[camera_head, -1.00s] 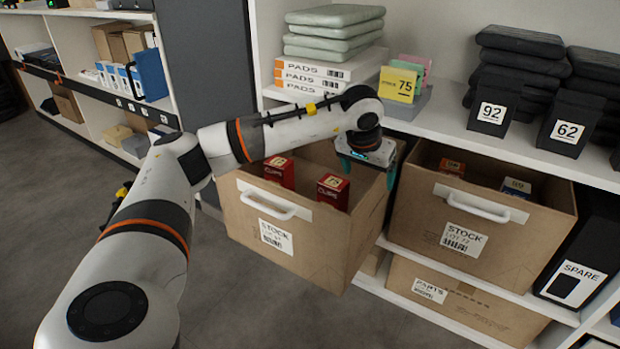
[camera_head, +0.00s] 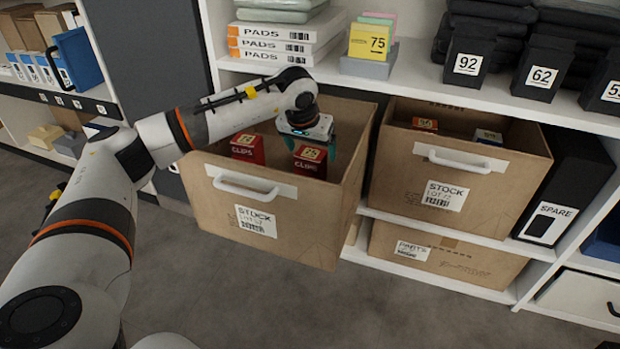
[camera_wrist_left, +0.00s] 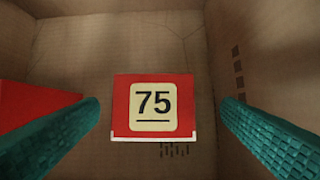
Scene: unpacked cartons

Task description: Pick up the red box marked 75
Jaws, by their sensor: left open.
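The red box marked 75 (camera_wrist_left: 153,136) shows from above in the left wrist view, its label (camera_wrist_left: 153,107) facing up. In the head view, the red box under my left gripper (camera_head: 308,138) is the right one (camera_head: 309,168), standing in the open, pulled-out left carton (camera_head: 318,222). My left gripper is open. Its two teal fingers (camera_wrist_left: 160,112) lie to either side of the box in the wrist view, with gaps and no visible contact. A second red box (camera_head: 247,157) stands to the left; its edge shows in the wrist view (camera_wrist_left: 30,103). My right gripper is out of view.
The carton walls surround the boxes closely. A second stock carton (camera_head: 400,170) stands to the right, holding other boxes. The white shelf (camera_head: 420,85) above carries a yellow 75 card (camera_head: 368,42) and black bins marked 92 (camera_head: 468,64) and 62 (camera_head: 540,76).

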